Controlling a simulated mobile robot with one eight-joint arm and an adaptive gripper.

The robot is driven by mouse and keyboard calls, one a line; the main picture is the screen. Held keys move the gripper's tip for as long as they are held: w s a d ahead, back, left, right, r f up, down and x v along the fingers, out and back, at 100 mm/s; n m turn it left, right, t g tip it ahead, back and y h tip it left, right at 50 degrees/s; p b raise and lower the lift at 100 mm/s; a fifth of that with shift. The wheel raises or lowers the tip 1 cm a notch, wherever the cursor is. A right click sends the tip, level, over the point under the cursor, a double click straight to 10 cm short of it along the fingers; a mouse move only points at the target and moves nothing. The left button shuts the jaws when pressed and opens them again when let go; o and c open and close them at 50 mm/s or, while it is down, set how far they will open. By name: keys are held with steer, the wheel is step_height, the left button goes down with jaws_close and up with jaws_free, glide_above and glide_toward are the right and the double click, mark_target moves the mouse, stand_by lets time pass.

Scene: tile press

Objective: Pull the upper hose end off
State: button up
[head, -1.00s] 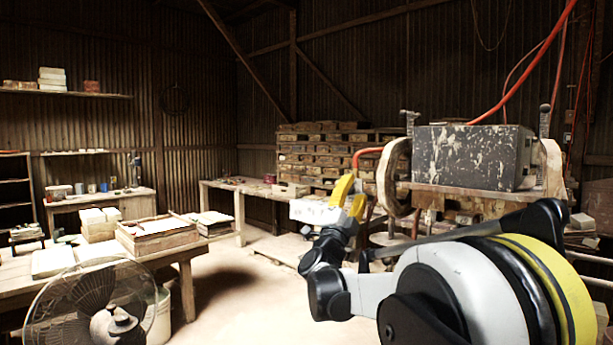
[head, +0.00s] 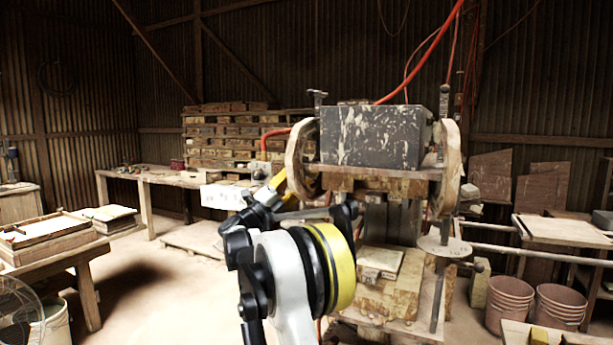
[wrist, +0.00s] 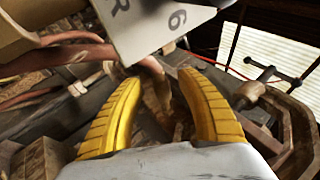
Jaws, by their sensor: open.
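An orange hose (head: 276,133) comes out by the left wheel of the press and bends down, in the head view. My gripper (head: 274,183) has its yellow fingers just below that bend, partly hidden by my own arm. In the wrist view my gripper (wrist: 157,80) is open, with a dull reddish hose (wrist: 153,68) showing between and beyond the fingertips. I cannot tell whether it touches them. More reddish hoses (wrist: 55,57) run at the left, one with a pale collar. Which piece is the upper hose end is unclear.
A white plate with lettering (wrist: 150,25) stands close above the fingertips; it also shows left of my gripper in the head view (head: 222,196). The press (head: 370,135) is at the right. Buckets (head: 508,300) stand at far right.

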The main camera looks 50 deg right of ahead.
steer(key=shift+d+r, duration=0.35)
steer(key=shift+d, duration=0.25)
jaws_close()
steer(key=w, duration=0.1)
steer(key=w+a+p, duration=0.1)
steer(key=w, duration=0.1)
steer(key=shift+r, duration=0.1)
jaws_free()
steer(key=shift+w, duration=0.15)
